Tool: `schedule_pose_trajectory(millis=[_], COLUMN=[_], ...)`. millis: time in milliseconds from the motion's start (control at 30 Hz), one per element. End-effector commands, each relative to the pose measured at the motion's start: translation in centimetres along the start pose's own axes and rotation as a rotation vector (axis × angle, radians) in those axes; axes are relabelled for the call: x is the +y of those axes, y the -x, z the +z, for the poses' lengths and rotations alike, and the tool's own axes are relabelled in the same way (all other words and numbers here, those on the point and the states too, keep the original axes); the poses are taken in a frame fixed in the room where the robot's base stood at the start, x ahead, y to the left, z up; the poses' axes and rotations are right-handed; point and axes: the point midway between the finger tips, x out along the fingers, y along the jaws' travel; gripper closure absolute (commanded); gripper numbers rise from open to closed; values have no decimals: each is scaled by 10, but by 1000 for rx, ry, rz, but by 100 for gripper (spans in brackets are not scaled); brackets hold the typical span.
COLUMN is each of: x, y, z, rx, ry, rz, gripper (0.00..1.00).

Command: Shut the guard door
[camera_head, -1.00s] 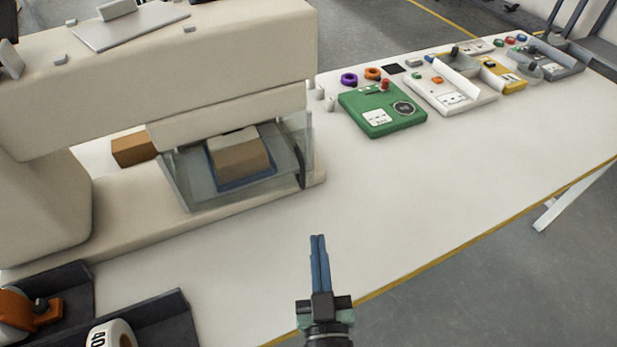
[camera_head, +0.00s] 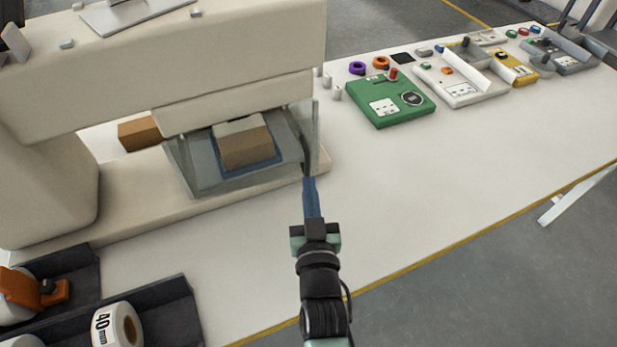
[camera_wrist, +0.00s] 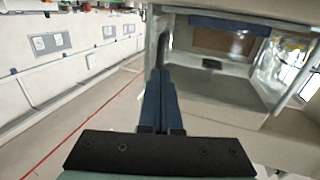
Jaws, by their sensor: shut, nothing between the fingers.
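The clear guard door (camera_head: 238,178) is at the front of the beige press, low under its head. A dark upright handle (camera_head: 306,158) is at its right edge. I cannot tell from the glassy panels how far open it is. Behind them a brown block (camera_head: 246,152) sits on a blue pad. My gripper (camera_head: 309,181) has its blue fingers together and empty, with the tips by the lower end of the handle. In the wrist view the fingers (camera_wrist: 160,75) point at the dark handle (camera_wrist: 161,48); whether they touch it is unclear.
The beige press (camera_head: 170,75) overhangs the guard. A green control box (camera_head: 387,100) and other small panels stand at the back right. Black trays with tape rolls (camera_head: 117,326) are at the lower left. The white table (camera_head: 420,180) is clear right of my gripper.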

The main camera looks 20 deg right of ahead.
Motion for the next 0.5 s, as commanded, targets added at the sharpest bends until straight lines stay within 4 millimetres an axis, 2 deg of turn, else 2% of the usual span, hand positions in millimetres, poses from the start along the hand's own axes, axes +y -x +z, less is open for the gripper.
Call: schedule_pose_trajectory(millis=[200,500], x=[0,0], y=[-20,-24], z=[0,0], rx=[0,-1], ry=[0,0], rz=[0,0], gripper=[100,100])
